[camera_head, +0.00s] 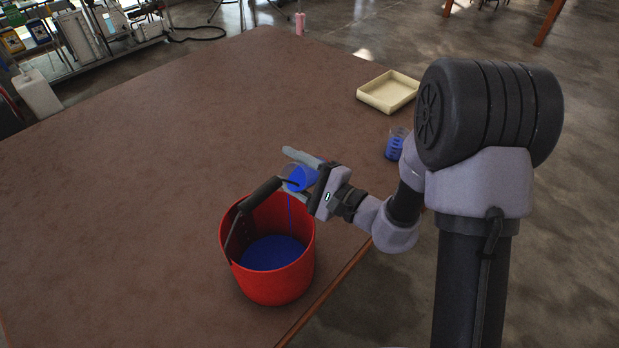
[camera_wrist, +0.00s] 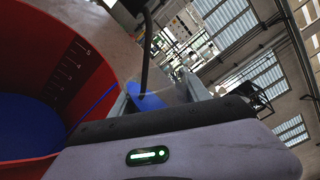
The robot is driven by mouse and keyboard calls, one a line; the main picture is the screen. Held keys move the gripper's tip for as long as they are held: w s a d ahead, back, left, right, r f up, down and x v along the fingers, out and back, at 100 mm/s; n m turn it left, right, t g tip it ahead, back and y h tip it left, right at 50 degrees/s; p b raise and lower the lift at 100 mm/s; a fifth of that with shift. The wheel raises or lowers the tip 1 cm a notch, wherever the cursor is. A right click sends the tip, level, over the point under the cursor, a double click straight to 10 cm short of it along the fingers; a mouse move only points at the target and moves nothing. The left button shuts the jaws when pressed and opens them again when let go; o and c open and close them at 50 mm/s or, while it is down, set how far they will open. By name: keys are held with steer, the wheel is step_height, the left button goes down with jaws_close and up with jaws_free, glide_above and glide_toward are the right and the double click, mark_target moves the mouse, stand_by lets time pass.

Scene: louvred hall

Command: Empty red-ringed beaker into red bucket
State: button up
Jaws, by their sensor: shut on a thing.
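A red bucket (camera_head: 270,286) stands on the brown table near its front edge, with blue contents inside and its dark handle standing up. My gripper (camera_head: 299,177) is shut on a beaker (camera_head: 295,179) holding blue contents, tilted above the bucket's right rim. A thin blue stream falls from the beaker into the bucket. In the wrist view, the beaker (camera_wrist: 150,98) is between the fingers, and the bucket (camera_wrist: 95,95) fills the left side with the blue stream nearby.
Another beaker with blue contents (camera_head: 395,146) stands on the table's right side, partly beside my arm. A cream tray (camera_head: 388,93) lies behind it. The table's left and middle (camera_head: 130,190) are clear.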

steer(key=shift+b, duration=0.3)
steer(key=shift+n+b, duration=0.4)
steer(key=shift+b, duration=0.1)
steer(key=shift+s+a+r+n+b, duration=0.1)
steer(key=shift+s+r+n+b, duration=0.05)
steer(key=shift+r+n+b, duration=0.3)
steer(key=shift+f, duration=0.1)
steer(key=shift+s+a+n+b, duration=0.1)
steer(key=shift+s+n+b, duration=0.05)
steer(key=shift+n+b, duration=0.8)
steer(key=shift+s+a+r+n+b, duration=0.1)
steer(key=shift+r+n+b, duration=0.2)
steer(key=shift+r+b, duration=0.05)
